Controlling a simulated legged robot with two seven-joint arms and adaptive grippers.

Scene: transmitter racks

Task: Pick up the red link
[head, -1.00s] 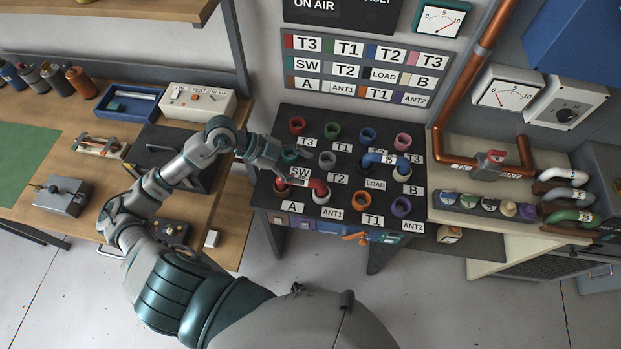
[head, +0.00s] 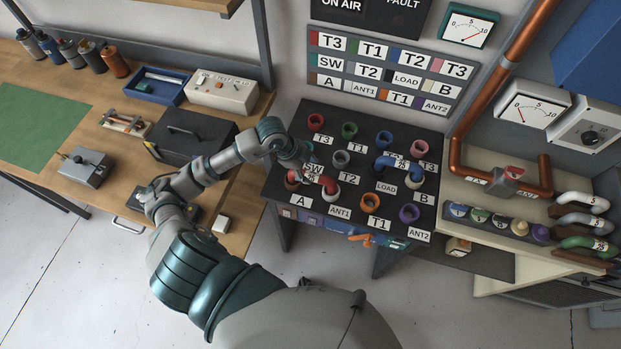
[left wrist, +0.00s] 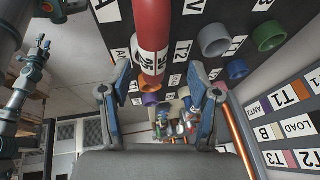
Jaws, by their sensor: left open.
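The red link (head: 328,184) is a curved red pipe piece with a white label band. It stands on the black socket board (head: 290,212), near the A and ANT1 labels. My left gripper (head: 308,177) is over it, partly hiding it in the head view. In the left wrist view the red link (left wrist: 152,28) comes down from the top edge, and its label band reaches the gap between my open left fingers (left wrist: 160,92). The fingers look apart from it on both sides. My right gripper is not in view.
A blue link (head: 391,162) stands to the right on the board, among several coloured sockets such as the orange one (head: 370,202). A copper pipe (head: 470,165) runs along the board's right side. A wooden bench (head: 120,165) with a black box is at the left.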

